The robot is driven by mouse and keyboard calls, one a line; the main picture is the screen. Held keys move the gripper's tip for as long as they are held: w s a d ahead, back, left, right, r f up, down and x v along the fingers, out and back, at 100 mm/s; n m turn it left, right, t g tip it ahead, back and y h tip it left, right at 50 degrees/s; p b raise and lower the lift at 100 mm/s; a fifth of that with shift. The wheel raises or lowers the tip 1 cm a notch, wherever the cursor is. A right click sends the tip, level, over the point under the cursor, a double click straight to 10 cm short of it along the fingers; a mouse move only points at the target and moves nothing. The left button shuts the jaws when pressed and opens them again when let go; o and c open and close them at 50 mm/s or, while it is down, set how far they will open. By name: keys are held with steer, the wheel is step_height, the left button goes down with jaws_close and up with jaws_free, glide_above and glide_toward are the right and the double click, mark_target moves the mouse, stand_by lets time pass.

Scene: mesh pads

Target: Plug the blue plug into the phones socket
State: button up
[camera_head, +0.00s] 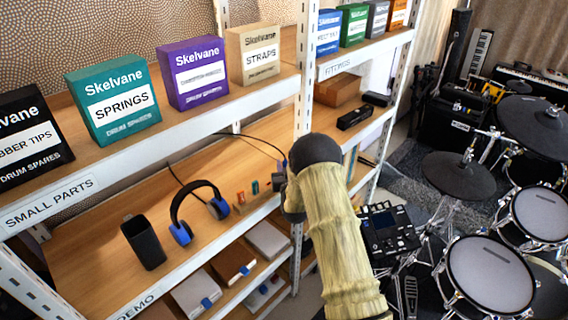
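My arm in a pale yellow sleeve reaches up from the bottom of the head view to a black rounded joint. My gripper (279,182) is small and dark at the left of that joint, over the shelf's front edge. The arm partly hides it, and its fingers cannot be made out. A small blue piece, perhaps the blue plug (284,163), shows at the end of a thin black cable just above the gripper; whether it is held cannot be told. Black headphones with blue pads (182,232) stand on the wooden shelf. No phones socket can be made out.
Small orange and green upright pieces (240,198) stand near the gripper on the shelf (90,262). A black open holder (143,243) stands at its left. A white upright post (304,70) is close to the arm. A drum module (385,231) and drum kit (490,272) fill the right.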

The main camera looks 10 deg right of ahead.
mark_target(285, 159)
steer(key=shift+w, duration=0.45)
jaws_close()
stand_by(0.3)
steer(key=shift+r+b, duration=0.35)
steer(key=shift+r, duration=0.2)
step_height(285, 159, up, 2)
steer(key=shift+r+b, duration=0.1)
steer(key=shift+b, duration=0.5)
steer(key=s+b, duration=0.5)
steer(key=s, duration=1.3)
steer(key=shift+a, duration=0.4)
